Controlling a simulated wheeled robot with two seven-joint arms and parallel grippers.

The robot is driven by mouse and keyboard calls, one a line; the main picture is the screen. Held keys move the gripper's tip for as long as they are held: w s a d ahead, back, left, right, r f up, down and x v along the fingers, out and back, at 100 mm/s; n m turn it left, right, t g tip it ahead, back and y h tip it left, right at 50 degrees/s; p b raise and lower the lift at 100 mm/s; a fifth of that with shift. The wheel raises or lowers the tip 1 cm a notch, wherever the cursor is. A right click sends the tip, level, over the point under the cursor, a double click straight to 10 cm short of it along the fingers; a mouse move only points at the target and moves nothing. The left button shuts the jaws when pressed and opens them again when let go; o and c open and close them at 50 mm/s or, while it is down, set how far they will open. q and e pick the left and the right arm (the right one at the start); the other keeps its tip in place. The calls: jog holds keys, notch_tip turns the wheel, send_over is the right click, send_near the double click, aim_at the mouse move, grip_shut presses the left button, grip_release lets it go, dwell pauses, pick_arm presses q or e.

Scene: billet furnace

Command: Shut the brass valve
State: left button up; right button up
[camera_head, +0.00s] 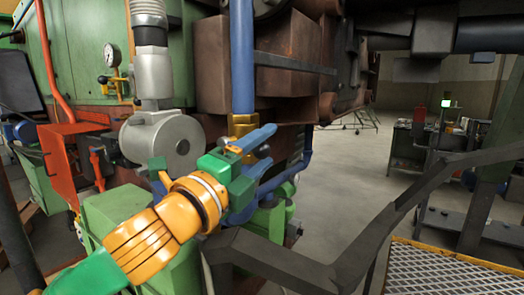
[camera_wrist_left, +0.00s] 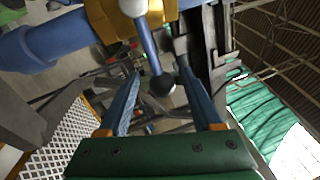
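The brass valve (camera_head: 240,122) sits on a vertical blue pipe (camera_head: 242,60) in the head view, partly hidden behind my left gripper. The wrist view shows its brass body (camera_wrist_left: 128,22) at the top and a blue lever (camera_wrist_left: 149,42) ending in a black ball knob (camera_wrist_left: 161,85). My left gripper (camera_head: 270,146) is just below and in front of the valve body. Its two blue fingers are spread apart, with the knob appearing between them in the wrist view. I cannot tell whether either finger touches the lever. My right gripper is not in view.
A grey pump (camera_head: 160,143) and green machinery stand left of the valve. A dark bent railing (camera_head: 375,235) crosses the lower right, beside a metal-grate platform (camera_head: 450,275). Open floor lies behind, with a dark workbench (camera_head: 410,145) at right.

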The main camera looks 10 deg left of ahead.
aim_at(257, 157)
pick_arm(q)
jog(key=b+v, duration=0.3)
jog(key=v, duration=0.4)
jog(key=shift+s, duration=0.15)
jog(key=shift+w+f, duration=0.1)
jog(key=shift+w, duration=0.1)
